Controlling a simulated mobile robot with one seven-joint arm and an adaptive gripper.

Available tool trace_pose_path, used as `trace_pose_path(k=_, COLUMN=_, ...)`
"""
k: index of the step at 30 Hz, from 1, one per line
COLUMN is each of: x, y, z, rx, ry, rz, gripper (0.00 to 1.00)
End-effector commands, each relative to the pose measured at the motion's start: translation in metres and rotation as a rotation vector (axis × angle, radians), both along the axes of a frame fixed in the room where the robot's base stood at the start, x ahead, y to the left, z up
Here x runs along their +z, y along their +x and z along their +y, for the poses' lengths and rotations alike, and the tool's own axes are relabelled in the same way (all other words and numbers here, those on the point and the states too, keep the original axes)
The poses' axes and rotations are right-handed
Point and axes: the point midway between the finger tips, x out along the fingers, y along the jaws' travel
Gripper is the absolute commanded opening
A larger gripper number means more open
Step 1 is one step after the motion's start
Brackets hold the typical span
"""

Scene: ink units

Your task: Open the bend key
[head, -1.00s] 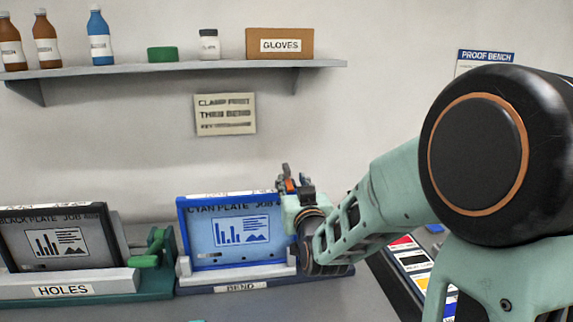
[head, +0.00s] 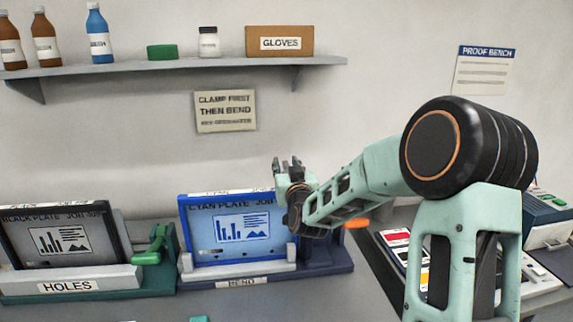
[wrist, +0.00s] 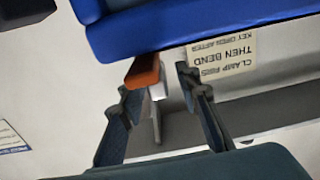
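The bend unit stands on the bench with a blue-framed cyan plate (head: 240,232) upright in it and a BEND label (head: 242,282) in front. An orange key (head: 357,224) sticks out on its right side, lying about level. The key's orange end (wrist: 143,70) also shows in the wrist view, near the left fingertip and against a blue part (wrist: 180,30). My gripper (head: 288,163) is at the plate's upper right corner, fingers apart. In the wrist view my gripper (wrist: 153,80) is open, with nothing visibly clamped. Whether a finger touches the key I cannot tell.
The HOLES unit (head: 68,287) with a black plate and green lever (head: 152,246) stands at left. A shelf (head: 180,68) with bottles and a GLOVES box (head: 280,43) is above. A tray of coloured cards (head: 396,238) lies at right.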

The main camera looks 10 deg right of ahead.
Motion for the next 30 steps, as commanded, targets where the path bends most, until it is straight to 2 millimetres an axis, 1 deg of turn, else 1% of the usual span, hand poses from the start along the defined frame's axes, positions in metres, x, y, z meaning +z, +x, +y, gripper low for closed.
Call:
trace_pose_path(k=4, x=-0.0001, y=-0.0001, z=0.0001, rx=0.000, ry=0.000, rz=0.000, gripper=0.30)
trace_pose_path(k=5, x=-0.0001, y=-0.0001, z=0.0002, rx=0.000, ry=0.000, rz=0.000, gripper=0.28)
trace_pose_path(k=12, x=0.0000, y=-0.0003, z=0.0000, rx=0.000, ry=0.000, rz=0.000, gripper=0.02)
trace_pose_path(k=13, x=0.0000, y=-0.0003, z=0.0001, rx=0.000, ry=0.000, rz=0.000, gripper=0.00)
trace_pose_path(k=30, x=-0.0017, y=-0.0003, z=0.0015, rx=-0.026, ry=0.000, rz=-0.001, gripper=0.00)
